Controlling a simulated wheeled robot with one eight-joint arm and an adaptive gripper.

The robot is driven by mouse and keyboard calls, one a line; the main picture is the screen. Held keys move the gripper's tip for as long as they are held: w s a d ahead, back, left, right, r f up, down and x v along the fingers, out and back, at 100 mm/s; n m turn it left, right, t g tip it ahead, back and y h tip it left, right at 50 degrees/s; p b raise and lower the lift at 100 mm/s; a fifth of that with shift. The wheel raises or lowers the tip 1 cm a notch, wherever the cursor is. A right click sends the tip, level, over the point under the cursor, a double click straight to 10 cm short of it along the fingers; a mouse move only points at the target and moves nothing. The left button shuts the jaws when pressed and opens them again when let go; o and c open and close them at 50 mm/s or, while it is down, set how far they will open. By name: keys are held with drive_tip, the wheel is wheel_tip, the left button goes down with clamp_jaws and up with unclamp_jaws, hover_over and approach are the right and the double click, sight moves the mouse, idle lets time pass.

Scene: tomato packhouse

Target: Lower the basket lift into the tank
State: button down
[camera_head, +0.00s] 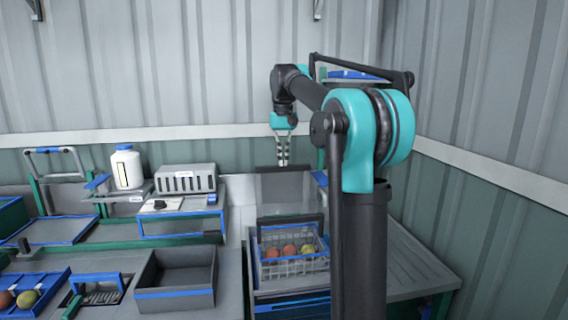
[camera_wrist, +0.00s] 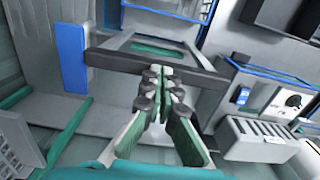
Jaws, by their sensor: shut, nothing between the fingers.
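The wire basket (camera_head: 290,268) holds several red and yellowish tomatoes. It sits in a blue-edged frame at the front of the right-hand bench in the head view, with a dark bar (camera_head: 290,220) across its top. A dark grey panel (camera_head: 285,186) stands behind it. My gripper (camera_head: 282,163) hangs above and behind that panel, pointing down, apart from the basket. In the wrist view my gripper (camera_wrist: 163,72) is shut and empty, its tips overlapping a dark crossbar (camera_wrist: 110,58) with a blue end block (camera_wrist: 71,58). Contact cannot be told. The tank's inside is hidden.
A grey slotted box (camera_head: 186,179), a white bottle (camera_head: 127,168) and a knob panel (camera_head: 165,204) stand left of my gripper. An empty dark crate (camera_head: 175,280) is left of the basket. Bare bench (camera_head: 415,270) lies to the right. The wall is close behind.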

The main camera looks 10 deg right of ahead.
drive_tip(key=shift+f, duration=8.5)
wheel_tip(320, 180, up, 16)
drive_tip(key=shift+r, duration=0.1)
